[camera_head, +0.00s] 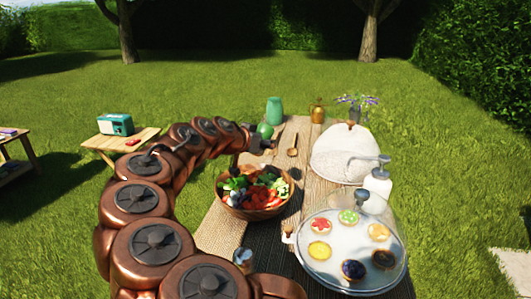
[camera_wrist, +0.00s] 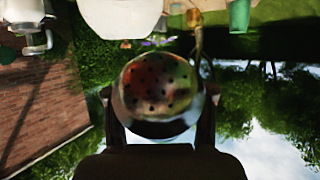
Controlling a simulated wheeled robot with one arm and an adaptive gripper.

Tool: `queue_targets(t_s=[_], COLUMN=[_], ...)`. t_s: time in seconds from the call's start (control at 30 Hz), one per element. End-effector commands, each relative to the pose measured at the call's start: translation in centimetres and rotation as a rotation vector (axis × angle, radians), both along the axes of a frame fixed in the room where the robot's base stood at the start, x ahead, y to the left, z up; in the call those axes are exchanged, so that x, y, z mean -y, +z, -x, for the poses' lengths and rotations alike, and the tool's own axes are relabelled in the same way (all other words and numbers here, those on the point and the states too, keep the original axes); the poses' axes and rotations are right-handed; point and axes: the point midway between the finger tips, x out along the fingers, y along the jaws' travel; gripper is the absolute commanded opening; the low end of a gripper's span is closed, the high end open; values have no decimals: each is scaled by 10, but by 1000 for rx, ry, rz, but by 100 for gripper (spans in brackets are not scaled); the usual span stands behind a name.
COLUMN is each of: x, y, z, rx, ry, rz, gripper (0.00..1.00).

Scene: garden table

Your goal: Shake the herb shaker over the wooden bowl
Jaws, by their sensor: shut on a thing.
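The wooden bowl (camera_head: 252,212) stands on the table, filled with a salad of red, green, dark and white pieces. My gripper (camera_head: 262,138) is above the table, past the bowl's far rim in the head view. It is shut on the herb shaker, whose rounded green part (camera_head: 265,130) shows at the fingers. In the wrist view the shaker (camera_wrist: 158,88) shows its shiny rounded end with dark holes, between the two fingers of my gripper (camera_wrist: 158,115). The bowl is not in the wrist view. The shaker's exact tilt cannot be told.
A clear dome (camera_head: 388,222) covers several tarts at the front right. Another small jar (camera_head: 243,258) is at the front.

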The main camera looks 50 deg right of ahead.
Motion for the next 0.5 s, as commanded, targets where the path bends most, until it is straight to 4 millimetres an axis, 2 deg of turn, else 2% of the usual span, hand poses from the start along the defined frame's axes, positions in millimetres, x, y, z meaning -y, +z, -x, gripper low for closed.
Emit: queue_targets(t_s=[0.03, 0.5], x=[0, -1], y=[-6, -8], z=[0, 1], rx=[1, 3], ry=[1, -2], rz=[13, 119], gripper=[0, 0])
